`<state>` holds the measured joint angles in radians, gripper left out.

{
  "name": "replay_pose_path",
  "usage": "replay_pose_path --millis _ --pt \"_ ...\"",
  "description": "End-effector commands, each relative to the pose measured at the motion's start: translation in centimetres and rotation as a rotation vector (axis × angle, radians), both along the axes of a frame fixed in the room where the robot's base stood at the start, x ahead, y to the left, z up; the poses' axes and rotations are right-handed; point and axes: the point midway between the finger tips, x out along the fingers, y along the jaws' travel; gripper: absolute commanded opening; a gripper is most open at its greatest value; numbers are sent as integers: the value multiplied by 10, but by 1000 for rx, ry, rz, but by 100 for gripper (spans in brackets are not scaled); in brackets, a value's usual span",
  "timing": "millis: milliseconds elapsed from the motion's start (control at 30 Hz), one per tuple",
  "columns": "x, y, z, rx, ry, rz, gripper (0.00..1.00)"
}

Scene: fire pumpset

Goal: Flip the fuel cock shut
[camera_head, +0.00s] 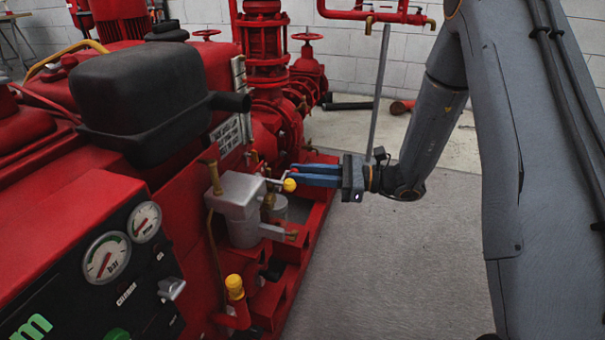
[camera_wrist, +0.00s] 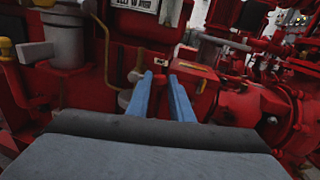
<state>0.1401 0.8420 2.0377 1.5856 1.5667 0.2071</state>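My gripper (camera_head: 293,174) has blue fingers pointing left toward the red pumpset, beside the grey filter housing (camera_head: 240,208). A small lever with a yellow knob (camera_head: 289,185) sticks out from that housing, just below and in front of the fingertips in the head view. This looks like the fuel cock, but I cannot be sure. In the wrist view, the gripper (camera_wrist: 160,78) shows a clear gap between its fingers, with nothing held. A grey housing (camera_wrist: 65,42) stands at upper left there, with a yellow part (camera_wrist: 5,47) at the edge. I cannot tell whether the fingers touch the lever.
A yellow-capped red fitting (camera_head: 235,288) sits lower on the pumpset. The gauge panel (camera_head: 105,265) is at lower left and a black air filter (camera_head: 145,95) above. A red pipe flange (camera_wrist: 270,118) is at right in the wrist view. The concrete floor (camera_head: 390,270) is clear.

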Motion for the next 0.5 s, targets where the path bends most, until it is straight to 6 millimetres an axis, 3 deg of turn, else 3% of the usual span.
replay_pose_path --millis 500 --pt "1 -1 -13 85 233 1 0"
